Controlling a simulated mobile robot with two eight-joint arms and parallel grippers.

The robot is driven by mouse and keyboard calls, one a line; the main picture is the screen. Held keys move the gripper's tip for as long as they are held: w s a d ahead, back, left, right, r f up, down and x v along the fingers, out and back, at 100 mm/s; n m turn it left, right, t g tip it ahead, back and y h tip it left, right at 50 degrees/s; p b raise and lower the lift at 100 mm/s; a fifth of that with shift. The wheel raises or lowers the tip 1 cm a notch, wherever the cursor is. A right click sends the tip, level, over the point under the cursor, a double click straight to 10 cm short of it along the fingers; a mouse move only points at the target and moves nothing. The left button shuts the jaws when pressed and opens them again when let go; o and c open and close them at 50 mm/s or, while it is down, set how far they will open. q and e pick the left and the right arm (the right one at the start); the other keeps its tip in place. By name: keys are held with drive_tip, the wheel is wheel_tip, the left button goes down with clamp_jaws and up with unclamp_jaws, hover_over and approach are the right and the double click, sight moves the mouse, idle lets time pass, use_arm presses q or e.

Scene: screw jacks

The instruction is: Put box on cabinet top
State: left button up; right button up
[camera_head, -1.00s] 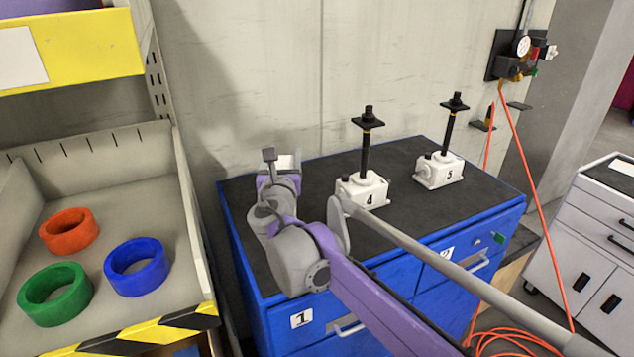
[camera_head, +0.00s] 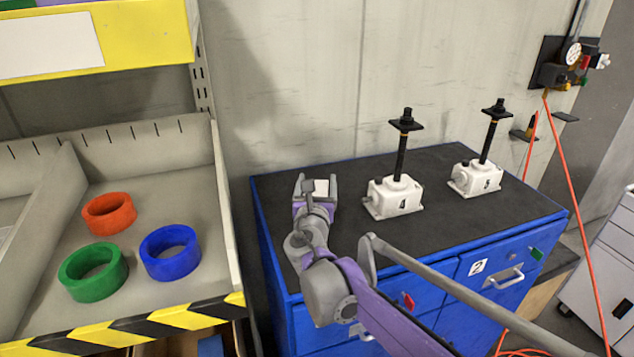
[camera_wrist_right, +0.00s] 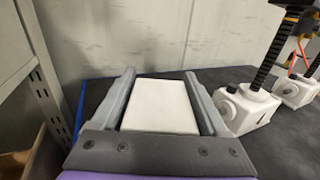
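The box (camera_head: 321,187) is small and white. It sits between the fingers of my right gripper (camera_head: 317,188), at the back left of the cabinet top. In the right wrist view the box (camera_wrist_right: 160,106) fills the space between both fingers of the right gripper (camera_wrist_right: 163,100), which appear to touch its sides. The blue cabinet (camera_head: 272,250) has a dark top (camera_head: 450,222). The gripper and box are over the top's back left part; I cannot tell if the box touches it. My left gripper is not in view.
White screw jack 4 (camera_head: 394,197) stands to the right of the box, and another jack (camera_head: 475,178) stands further right. On the left is a shelf (camera_head: 150,215) with orange, green and blue rings. An orange hose (camera_head: 567,180) hangs at right. The cabinet top's front right is clear.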

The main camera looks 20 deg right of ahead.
drive_tip(key=shift+o, duration=1.3)
drive_tip(key=shift+r, duration=0.15)
drive_tip(key=v, duration=1.2)
